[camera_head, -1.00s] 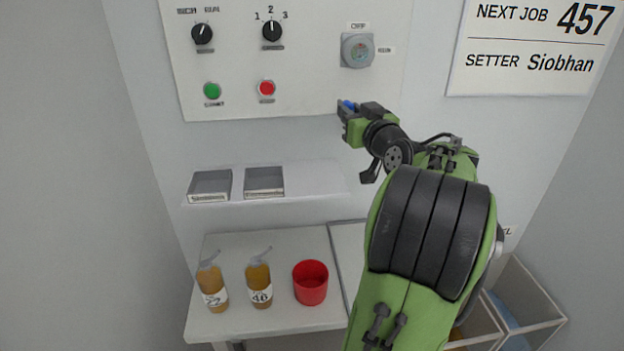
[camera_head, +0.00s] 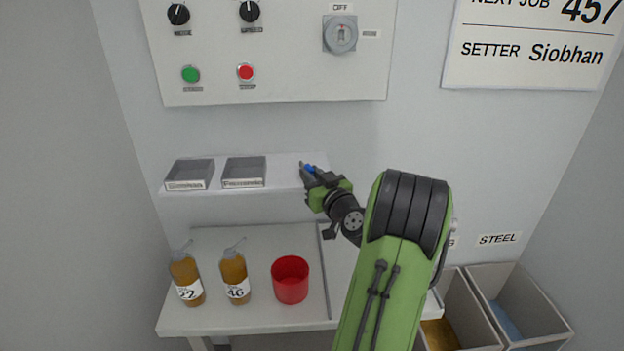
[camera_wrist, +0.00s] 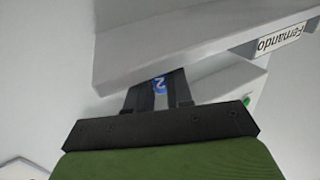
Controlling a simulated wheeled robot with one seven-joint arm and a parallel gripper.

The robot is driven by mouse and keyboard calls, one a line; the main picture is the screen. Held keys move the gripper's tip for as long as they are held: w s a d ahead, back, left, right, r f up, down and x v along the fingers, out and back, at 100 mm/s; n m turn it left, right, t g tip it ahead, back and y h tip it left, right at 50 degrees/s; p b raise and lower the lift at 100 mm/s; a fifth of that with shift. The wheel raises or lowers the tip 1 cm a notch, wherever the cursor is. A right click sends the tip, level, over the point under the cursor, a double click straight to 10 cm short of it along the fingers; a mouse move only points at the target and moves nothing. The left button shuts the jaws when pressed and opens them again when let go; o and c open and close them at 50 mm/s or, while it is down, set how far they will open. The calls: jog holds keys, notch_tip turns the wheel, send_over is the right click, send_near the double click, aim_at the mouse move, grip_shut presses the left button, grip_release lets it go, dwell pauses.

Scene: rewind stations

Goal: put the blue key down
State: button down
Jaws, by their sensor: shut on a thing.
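The blue key (camera_head: 309,168) is a small blue piece between the fingers of my gripper (camera_head: 305,172), near the right end of the wall shelf (camera_head: 290,184). In the wrist view the blue key (camera_wrist: 160,84) shows a white mark like a 2 and sits between the two dark fingers of my gripper (camera_wrist: 158,88). My gripper is shut on it. The shelf edge (camera_wrist: 190,48) lies just beyond the fingers in that view. I cannot tell whether the key touches the shelf.
Below, a bench (camera_head: 250,318) holds two amber bottles (camera_head: 186,275) (camera_head: 234,274) and a red cup (camera_head: 290,280). Grey bins (camera_head: 517,300) stand at lower right.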

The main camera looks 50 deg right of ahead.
jog(key=shift+f+b, duration=0.15)
jog(key=shift+b, duration=0.15)
jog(key=c, duration=1)
grip_release()
